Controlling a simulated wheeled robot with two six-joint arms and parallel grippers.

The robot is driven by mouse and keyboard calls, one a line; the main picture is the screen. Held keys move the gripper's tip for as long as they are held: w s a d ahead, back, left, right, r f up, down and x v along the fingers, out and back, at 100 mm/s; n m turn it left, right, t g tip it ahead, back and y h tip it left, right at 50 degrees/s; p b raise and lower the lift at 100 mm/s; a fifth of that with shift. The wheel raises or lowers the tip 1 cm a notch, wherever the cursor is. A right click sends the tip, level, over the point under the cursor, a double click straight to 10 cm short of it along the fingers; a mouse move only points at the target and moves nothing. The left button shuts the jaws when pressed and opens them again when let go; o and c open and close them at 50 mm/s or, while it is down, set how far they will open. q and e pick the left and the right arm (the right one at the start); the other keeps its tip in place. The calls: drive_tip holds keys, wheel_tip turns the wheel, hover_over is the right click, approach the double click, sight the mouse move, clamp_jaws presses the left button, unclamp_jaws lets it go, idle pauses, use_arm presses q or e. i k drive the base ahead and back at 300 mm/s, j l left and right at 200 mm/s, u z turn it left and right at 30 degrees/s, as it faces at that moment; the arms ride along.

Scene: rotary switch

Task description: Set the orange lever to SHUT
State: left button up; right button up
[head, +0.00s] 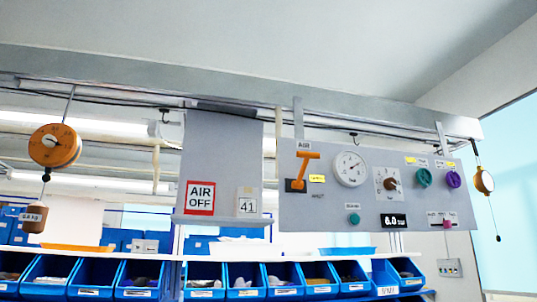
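The orange lever (303,169) is on the left part of a grey control panel (340,215) in the head view. It rises from a dark base at its lower end, leaning slightly right, with a short crossbar at its top. A label reading AIR (303,146) is above it. A small yellow label (317,178) is to its right, and a fainter dark marking (318,196) is below that; both are too small to read, so I cannot tell which marks SHUT. Neither of my grippers shows in this view.
Right of the lever are a round gauge (351,168), a dial with a dark knob (388,184), teal (424,177) and purple (454,180) knobs, and a 6.0 display (395,221). Blue bins (95,279) line the shelf below.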

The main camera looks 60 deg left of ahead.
sight(299, 183)
drive_tip(key=u, duration=1.6)
